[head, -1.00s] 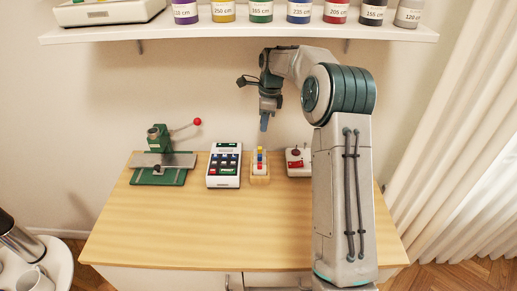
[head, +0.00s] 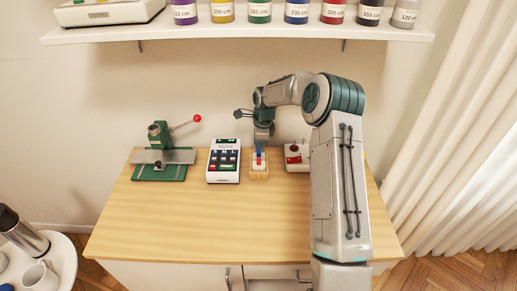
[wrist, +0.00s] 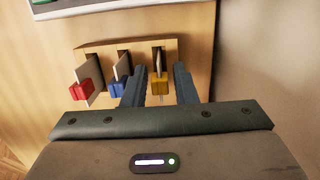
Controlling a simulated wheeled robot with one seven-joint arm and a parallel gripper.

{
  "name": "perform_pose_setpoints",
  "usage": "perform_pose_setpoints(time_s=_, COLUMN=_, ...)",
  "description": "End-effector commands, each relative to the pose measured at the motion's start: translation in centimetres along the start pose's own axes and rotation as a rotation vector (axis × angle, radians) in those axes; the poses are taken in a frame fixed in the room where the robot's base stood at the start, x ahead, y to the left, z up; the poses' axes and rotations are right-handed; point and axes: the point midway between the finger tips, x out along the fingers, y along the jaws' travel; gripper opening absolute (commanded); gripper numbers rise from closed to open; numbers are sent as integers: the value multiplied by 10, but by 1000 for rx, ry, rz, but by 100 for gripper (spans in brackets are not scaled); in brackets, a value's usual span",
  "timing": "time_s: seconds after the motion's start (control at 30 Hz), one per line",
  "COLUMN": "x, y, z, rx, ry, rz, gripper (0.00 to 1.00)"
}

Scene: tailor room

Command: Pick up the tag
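A small wooden holder (wrist: 199,52) fills the upper middle of the wrist view. It carries three upright tags with coloured ends: a red tag (wrist: 81,90), a blue tag (wrist: 119,86) and a yellow tag (wrist: 160,85). My gripper (wrist: 160,84) is open, with one finger on each side of the yellow tag and a visible gap on both sides. The left finger is close to the blue tag. In the head view my gripper (head: 260,151) points down at the holder (head: 259,174) on the table and partly hides the tags.
A white keypad device (head: 223,162) stands just left of the holder, and a white joystick box (head: 297,157) just right. A green press (head: 160,152) with a red-knobbed lever is farther left. A shelf (head: 240,32) with several jars hangs above. The table's front (head: 215,225) is clear.

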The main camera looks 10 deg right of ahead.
Motion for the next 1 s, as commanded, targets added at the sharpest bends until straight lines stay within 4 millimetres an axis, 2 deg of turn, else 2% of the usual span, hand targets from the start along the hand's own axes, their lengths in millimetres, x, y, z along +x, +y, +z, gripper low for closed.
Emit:
perform_pose_setpoints(time_s=0.2, x=1, y=0, z=0, rx=1, ry=0, rz=-1, gripper=25)
perform_pose_setpoints(time_s=0.3, x=1, y=0, z=0, rx=1, ry=0, rz=-1, gripper=0)
perform_pose_setpoints(time_s=0.77, x=-2, y=0, z=0, rx=1, ry=0, rz=-2, gripper=0)
perform_pose_setpoints(time_s=1.0, x=-24, y=-1, z=2, rx=2, ry=1, rz=-5, gripper=0)
